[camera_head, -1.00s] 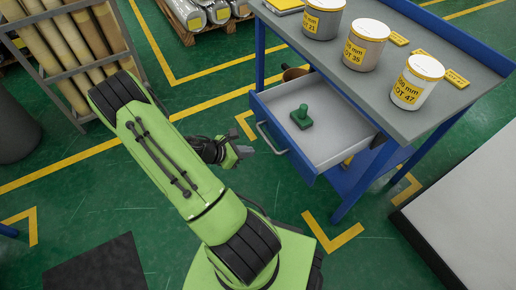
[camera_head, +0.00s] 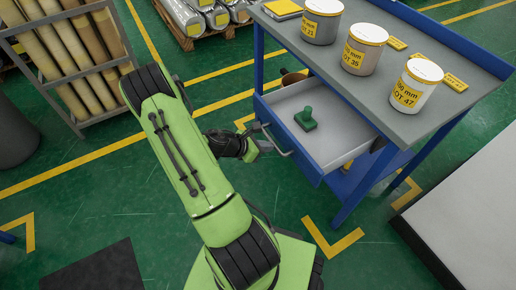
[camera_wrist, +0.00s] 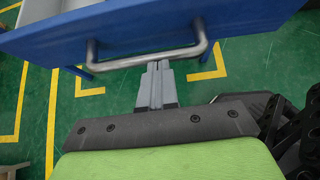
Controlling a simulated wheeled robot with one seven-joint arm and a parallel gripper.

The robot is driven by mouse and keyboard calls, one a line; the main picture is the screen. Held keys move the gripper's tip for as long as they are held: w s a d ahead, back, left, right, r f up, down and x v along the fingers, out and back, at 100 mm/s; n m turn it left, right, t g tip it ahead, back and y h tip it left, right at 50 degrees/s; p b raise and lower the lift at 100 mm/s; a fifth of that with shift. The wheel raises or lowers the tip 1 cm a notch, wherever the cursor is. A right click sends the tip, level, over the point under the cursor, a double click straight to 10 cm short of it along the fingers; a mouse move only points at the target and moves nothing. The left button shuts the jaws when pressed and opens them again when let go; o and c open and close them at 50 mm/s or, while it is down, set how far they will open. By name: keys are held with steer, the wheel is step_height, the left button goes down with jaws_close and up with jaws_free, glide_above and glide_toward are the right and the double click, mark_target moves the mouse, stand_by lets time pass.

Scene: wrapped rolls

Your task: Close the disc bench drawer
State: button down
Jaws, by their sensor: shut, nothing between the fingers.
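The blue bench drawer (camera_head: 292,154) is partly open, sticking out from under the grey bench top (camera_head: 432,112). Its grey inside holds a green stamp-like object (camera_head: 306,119). The drawer's metal bar handle (camera_head: 277,141) is on its front. My gripper (camera_head: 266,146) is at the handle, with its fingers shut and empty.
Several labelled tins stand on the bench top, including a white one (camera_head: 416,90). A rack of rolls (camera_head: 66,62) stands at the left. A pale slab (camera_head: 470,205) lies at the right.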

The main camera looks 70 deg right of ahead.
steer(key=p, duration=0.5)
glide_toward(317, 130)
steer(key=s+d, duration=0.1)
steer(key=d, duration=0.1)
steer(key=s+d, duration=0.2)
steer(key=s+d+f, duration=0.1)
steer(key=s+d, duration=0.1)
steer(key=shift+s, duration=0.25)
steer(key=shift+s+d, duration=0.1)
steer(key=shift+d, duration=0.05)
steer(key=shift+r, duration=0.1)
